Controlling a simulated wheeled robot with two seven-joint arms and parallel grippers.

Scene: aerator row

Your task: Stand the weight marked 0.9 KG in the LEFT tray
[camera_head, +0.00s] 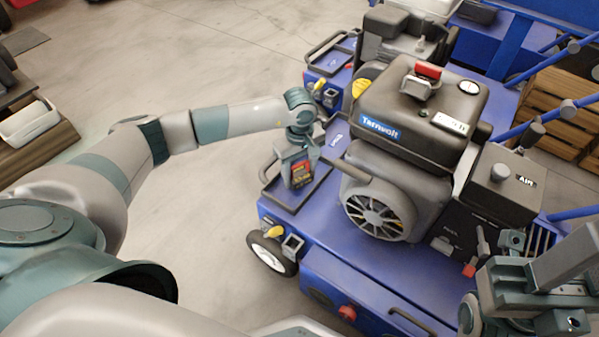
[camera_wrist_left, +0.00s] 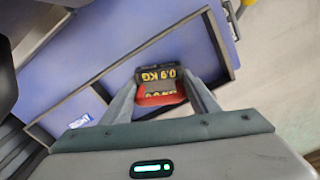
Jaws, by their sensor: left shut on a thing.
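My left gripper (camera_head: 300,181) is shut on the weight marked 0.9 KG (camera_head: 301,171), a dark block with yellow lettering and a red part. In the left wrist view the weight (camera_wrist_left: 160,82) sits between the two fingers, its 0.9 KG marking showing upside down. They are over the dark-rimmed blue tray (camera_head: 279,206) on the left side of the blue machine. The tray's rim (camera_wrist_left: 126,66) also shows in the left wrist view. I cannot tell whether the weight touches the tray floor. Parts of my right arm show at lower right; its fingertips are not clear.
The black engine (camera_head: 415,115) stands just right of the tray, with a grey handle reaching toward it. Another dark-rimmed tray (camera_head: 322,48) is on a machine farther back. A wheel (camera_head: 269,256) is below the near tray. Concrete floor (camera_head: 200,60) lies open to the left.

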